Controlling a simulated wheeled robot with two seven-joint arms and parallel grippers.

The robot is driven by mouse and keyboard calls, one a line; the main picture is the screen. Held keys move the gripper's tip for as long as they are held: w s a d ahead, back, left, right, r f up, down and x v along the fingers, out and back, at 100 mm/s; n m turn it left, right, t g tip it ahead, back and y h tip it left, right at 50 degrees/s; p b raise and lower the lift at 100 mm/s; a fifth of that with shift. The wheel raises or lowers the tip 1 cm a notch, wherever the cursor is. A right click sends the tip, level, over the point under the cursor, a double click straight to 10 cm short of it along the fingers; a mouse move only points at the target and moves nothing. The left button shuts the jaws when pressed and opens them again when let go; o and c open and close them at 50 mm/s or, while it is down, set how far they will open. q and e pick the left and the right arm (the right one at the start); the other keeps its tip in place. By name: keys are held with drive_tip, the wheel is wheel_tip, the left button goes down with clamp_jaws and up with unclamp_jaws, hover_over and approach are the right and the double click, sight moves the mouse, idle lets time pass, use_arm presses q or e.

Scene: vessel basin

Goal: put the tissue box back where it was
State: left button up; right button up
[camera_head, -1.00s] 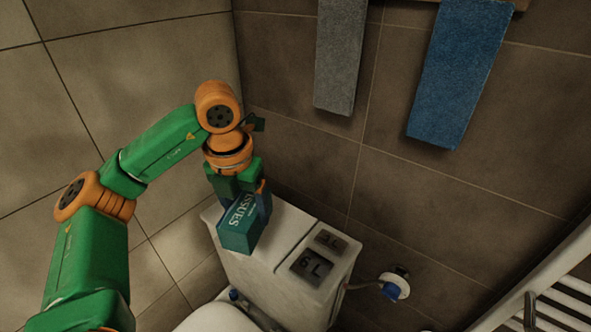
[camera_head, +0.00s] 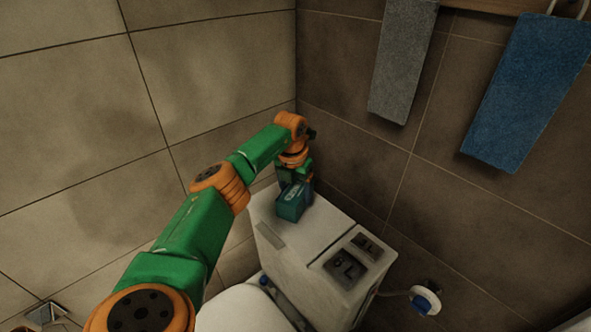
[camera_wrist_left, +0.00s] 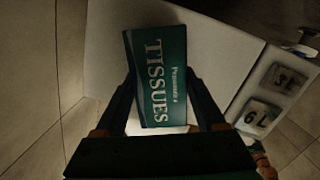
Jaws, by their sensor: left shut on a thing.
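The tissue box (camera_head: 290,205) is teal with white lettering reading TISSUES. It is over the back left part of the white toilet tank top (camera_head: 312,228) in the head view. My left gripper (camera_head: 297,188) is shut on the tissue box. The wrist view shows the box (camera_wrist_left: 158,62) between the two fingers of the left gripper (camera_wrist_left: 161,88), with the pale tank top (camera_wrist_left: 215,50) behind it. I cannot tell whether the box's underside touches the tank. My right gripper is not in view.
Flush buttons (camera_head: 345,267) sit at the right end of the tank top; bare surface lies between them and the box. Tiled walls meet behind the tank. A grey towel (camera_head: 402,60) and a blue towel (camera_head: 525,90) hang on the right wall. The toilet lid (camera_head: 240,312) is in front.

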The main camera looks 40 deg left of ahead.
sight(293, 193)
use_arm(q)
drive_tip(key=shift+f, duration=0.45)
drive_tip(key=shift+f, duration=0.2)
drive_tip(key=o, duration=1.5)
drive_tip(key=r, duration=0.4)
drive_tip(key=s+r, duration=0.1)
drive_tip(key=r, duration=0.7)
drive_tip(key=shift+s+d+r, duration=0.2)
